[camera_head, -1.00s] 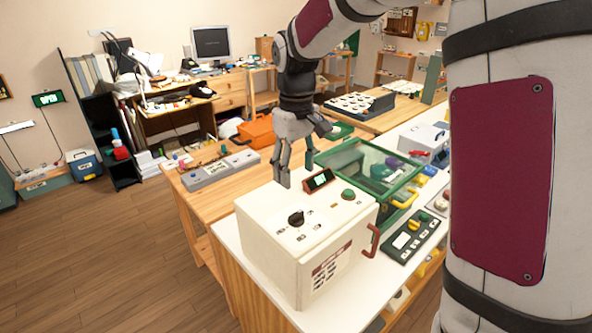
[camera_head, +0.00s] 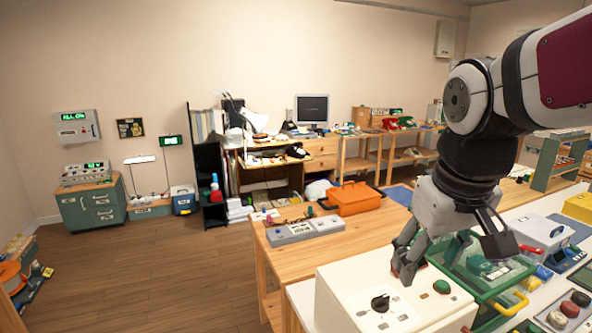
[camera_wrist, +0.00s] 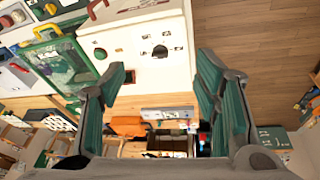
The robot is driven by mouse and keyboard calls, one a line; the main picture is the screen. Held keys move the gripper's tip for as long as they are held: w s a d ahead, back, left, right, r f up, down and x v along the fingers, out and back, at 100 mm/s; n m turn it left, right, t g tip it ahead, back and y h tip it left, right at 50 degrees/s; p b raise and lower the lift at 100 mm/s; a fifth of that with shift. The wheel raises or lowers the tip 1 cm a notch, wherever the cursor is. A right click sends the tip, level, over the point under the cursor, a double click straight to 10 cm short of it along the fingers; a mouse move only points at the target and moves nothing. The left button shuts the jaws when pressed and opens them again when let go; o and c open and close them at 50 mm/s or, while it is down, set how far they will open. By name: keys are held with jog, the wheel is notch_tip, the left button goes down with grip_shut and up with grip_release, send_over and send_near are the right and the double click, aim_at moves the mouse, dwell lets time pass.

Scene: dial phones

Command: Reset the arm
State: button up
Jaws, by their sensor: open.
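My gripper (camera_head: 447,243) hangs above the back part of the white control box (camera_head: 352,290) in the head view. Its fingers are spread with nothing between them. In the wrist view my gripper (camera_wrist: 162,95) shows two green-padded fingers wide apart, with the white box (camera_wrist: 130,62) beyond them. The box has a black knob (camera_head: 380,302) and a green button (camera_head: 441,287) on its top. The gripper hides part of the box's top and back edge.
A green-framed clear case (camera_head: 500,300) stands right of the box. A grey switch panel (camera_head: 305,231) and an orange toolbox (camera_head: 354,198) sit on the wooden tables behind. The wooden floor (camera_head: 150,275) at left is clear.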

jog(key=s+m+t, duration=0.2)
jog(key=s, duration=0.8)
jog(key=shift+f+y, duration=0.3)
jog(key=shift+f, duration=0.05)
jog(key=shift+s, duration=0.1)
